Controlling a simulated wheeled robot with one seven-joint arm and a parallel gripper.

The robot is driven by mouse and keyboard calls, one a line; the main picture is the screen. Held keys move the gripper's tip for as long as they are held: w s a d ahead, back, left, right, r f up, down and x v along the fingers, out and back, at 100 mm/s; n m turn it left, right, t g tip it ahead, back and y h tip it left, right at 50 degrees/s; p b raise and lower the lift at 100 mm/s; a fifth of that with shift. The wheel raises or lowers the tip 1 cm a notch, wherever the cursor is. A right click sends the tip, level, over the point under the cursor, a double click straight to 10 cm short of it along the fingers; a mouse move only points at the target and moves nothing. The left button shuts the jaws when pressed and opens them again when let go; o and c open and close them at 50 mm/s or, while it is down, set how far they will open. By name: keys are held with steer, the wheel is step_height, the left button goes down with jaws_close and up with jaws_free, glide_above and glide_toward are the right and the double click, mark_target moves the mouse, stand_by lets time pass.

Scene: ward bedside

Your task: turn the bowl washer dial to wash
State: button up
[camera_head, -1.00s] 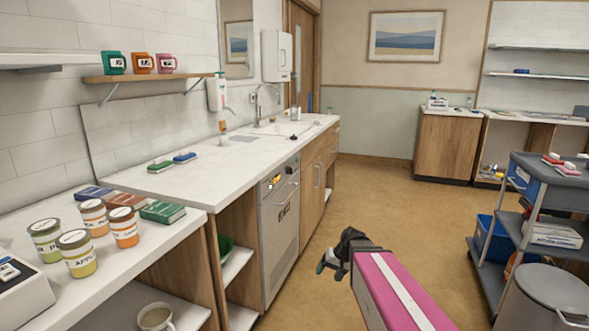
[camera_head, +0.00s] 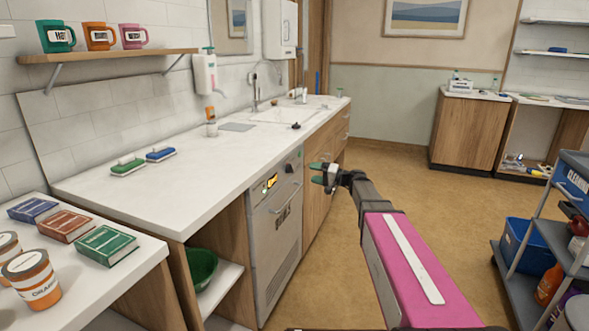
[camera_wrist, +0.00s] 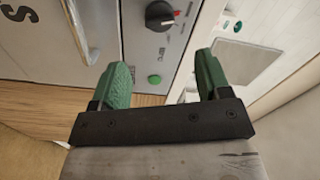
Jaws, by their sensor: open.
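The bowl washer (camera_head: 283,252) is a grey front panel under the counter in the head view. Its dial (camera_head: 289,168) shows small and dark at the top of the panel. In the wrist view the black dial (camera_wrist: 159,14) is at the top edge, partly cut off, with a red mark near it. A round green button (camera_wrist: 154,79) is below it, between the fingers in the picture. My gripper (camera_head: 316,173) has green fingers and is open and empty, to the right of the washer panel. It also shows in the wrist view (camera_wrist: 162,64), apart from the dial.
The white counter (camera_head: 190,166) runs above the washer, with a green and a blue brush (camera_head: 160,154) on it. Books (camera_head: 107,246) and jars (camera_head: 31,279) are at the near left. A grey cart (camera_head: 540,270) stands at the right. The floor between is clear.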

mark_target(290, 169)
steer(key=x, duration=1)
steer(key=shift+s, duration=0.1)
steer(key=c, duration=0.9)
